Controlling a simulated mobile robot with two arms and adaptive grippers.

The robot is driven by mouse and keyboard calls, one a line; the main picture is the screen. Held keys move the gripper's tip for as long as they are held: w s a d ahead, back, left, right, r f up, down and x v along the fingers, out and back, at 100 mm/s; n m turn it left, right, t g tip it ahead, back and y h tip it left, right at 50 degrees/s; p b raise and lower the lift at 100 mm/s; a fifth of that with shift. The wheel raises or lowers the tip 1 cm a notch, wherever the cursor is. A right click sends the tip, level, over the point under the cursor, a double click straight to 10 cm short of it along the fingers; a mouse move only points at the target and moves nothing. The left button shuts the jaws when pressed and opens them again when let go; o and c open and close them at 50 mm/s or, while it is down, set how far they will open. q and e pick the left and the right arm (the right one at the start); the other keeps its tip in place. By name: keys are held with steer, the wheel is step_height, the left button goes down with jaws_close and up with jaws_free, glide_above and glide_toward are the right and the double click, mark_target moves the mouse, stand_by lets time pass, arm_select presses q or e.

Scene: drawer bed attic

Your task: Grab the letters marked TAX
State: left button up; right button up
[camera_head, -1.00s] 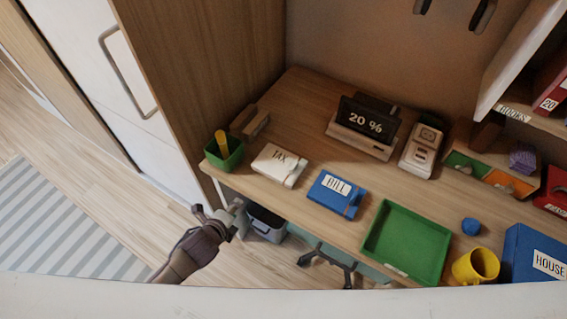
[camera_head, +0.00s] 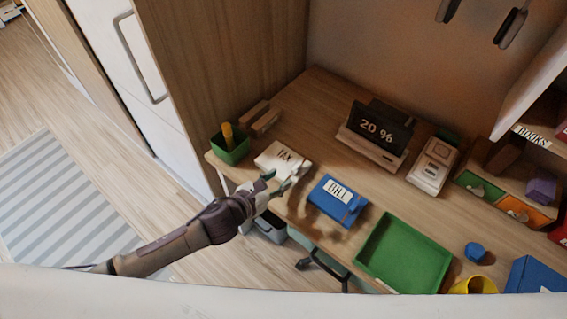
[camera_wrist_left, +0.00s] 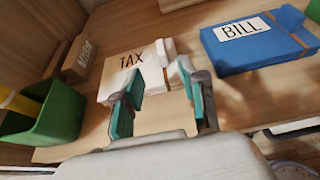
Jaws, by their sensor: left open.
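The white bundle of letters marked TAX (camera_head: 283,158) lies flat near the desk's front left edge. It also shows in the left wrist view (camera_wrist_left: 121,84), ahead of the fingers. My left gripper (camera_head: 278,182) is open at the desk edge, just in front of the letters. In the left wrist view my left gripper (camera_wrist_left: 158,92) has its teal-padded fingers apart, the left finger overlapping the near part of the letters in the picture. I cannot tell whether it touches them. My right gripper is not in view.
A blue bundle marked BILL (camera_head: 336,202) lies right of the letters. A green pen cup (camera_head: 231,148) and a wooden holder (camera_head: 261,117) stand to the left. A green tray (camera_head: 405,252) lies right along the front edge. A 20 % display (camera_head: 379,128) stands behind.

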mark_target(295, 167)
arm_select(q)
steer(key=x, duration=0.3)
steer(key=shift+d, duration=0.1)
steer(key=shift+w+d+f, duration=0.1)
steer(key=shift+w+d, duration=0.2)
steer(key=shift+w, duration=0.05)
steer(key=x, duration=0.4)
steer(key=shift+w+d, duration=0.35)
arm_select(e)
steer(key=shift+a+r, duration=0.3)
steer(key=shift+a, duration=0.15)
arm_select(q)
jaws_close()
